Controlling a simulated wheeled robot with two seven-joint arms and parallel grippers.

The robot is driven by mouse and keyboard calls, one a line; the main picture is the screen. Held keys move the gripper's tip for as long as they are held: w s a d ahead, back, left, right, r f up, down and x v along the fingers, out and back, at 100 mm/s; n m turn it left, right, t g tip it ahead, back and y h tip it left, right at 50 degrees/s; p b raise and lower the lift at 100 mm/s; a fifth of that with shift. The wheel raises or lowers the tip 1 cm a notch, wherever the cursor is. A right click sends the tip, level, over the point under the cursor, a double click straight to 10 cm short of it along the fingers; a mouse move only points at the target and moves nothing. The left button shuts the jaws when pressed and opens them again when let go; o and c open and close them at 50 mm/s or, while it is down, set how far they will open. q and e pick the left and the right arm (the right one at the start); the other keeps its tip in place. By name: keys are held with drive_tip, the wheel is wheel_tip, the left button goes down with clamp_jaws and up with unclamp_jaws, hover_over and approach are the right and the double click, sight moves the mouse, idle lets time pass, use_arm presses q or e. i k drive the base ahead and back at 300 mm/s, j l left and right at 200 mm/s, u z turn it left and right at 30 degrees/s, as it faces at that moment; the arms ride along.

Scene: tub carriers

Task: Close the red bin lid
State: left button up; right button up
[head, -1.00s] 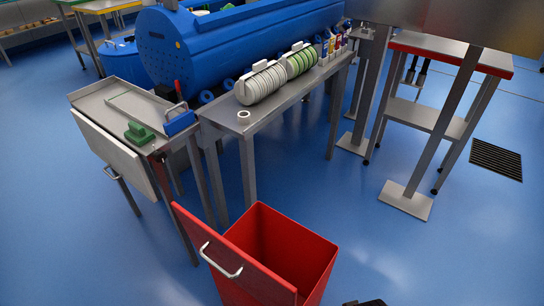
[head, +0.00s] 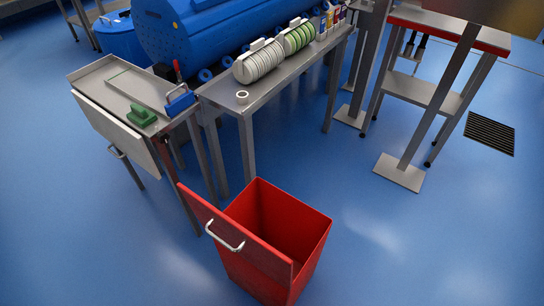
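The red bin (head: 272,270) stands on the blue floor at the bottom middle of the head view. Its top is open and its inside shows empty as far as I can see. The red lid (head: 247,256) hangs open on the left side of the bin, tilted outward. A metal handle (head: 224,237) is fixed on the lid's outer face. Neither of my grippers shows in the head view.
A metal table (head: 251,112) with white and green disc racks (head: 259,66) stands behind the bin. A side table (head: 104,91) with a green tool (head: 141,116) stands at left. A metal post on a foot plate (head: 399,172) stands at right. Floor right of the bin is clear.

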sight(235, 237)
drive_tip(key=k, duration=1.45)
